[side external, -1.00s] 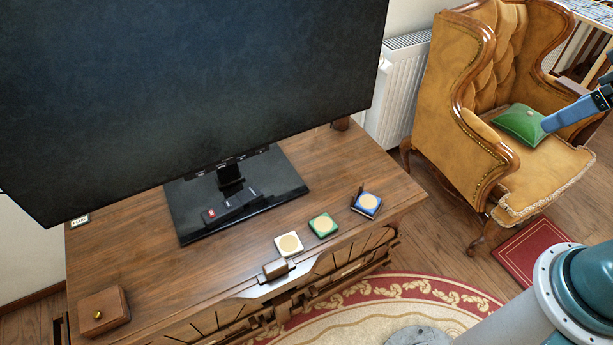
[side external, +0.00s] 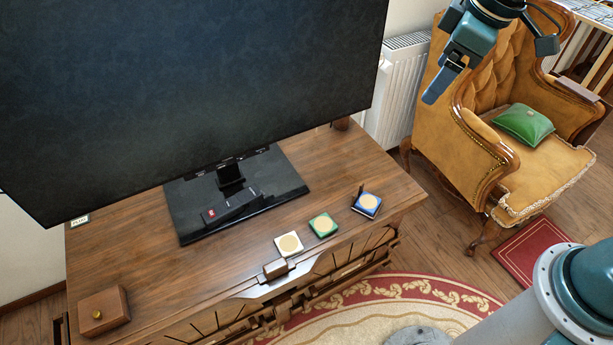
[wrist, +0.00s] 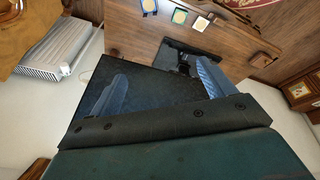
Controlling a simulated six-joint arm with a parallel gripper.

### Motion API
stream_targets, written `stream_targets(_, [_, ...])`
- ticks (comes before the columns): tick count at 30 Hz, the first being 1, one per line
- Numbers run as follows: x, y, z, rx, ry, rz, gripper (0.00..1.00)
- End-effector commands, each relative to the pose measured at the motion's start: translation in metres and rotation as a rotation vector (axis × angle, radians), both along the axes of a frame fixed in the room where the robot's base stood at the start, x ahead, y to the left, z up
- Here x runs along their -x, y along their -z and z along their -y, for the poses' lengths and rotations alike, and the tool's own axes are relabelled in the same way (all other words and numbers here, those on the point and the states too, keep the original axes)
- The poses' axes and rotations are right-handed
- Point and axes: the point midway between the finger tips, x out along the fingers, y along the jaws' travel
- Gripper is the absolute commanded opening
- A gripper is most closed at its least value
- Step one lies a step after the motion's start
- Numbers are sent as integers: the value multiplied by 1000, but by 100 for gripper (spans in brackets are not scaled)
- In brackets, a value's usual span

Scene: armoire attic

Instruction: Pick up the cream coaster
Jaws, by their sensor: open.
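The cream coaster (side external: 289,244) is a pale square with a tan round centre, flat near the front edge of the wooden cabinet top. It also shows at the top of the wrist view (wrist: 198,25), right of the green one. My gripper (side external: 436,92) is high in front of the armchair's left side, up and to the right of the coaster and well apart from it. In the wrist view my gripper (wrist: 160,69) has its two blue fingers spread wide with nothing held between them.
A green coaster (side external: 323,225) and a blue coaster (side external: 367,204) lie right of the cream one. A large television (side external: 190,90) on a black base (side external: 284,184) stands behind them. A brown box (side external: 104,311) sits at the left. The armchair (side external: 540,185) is at the right.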

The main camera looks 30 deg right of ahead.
Motion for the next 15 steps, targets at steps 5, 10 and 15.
stream_targets(5, [-32, 25, -25, 29, -110, -35, 82])
stream_targets(10, [-58, 52, -50, 53, -214, -64, 82])
stream_targets(15, [-81, 84, -76, 78, -319, -90, 82])
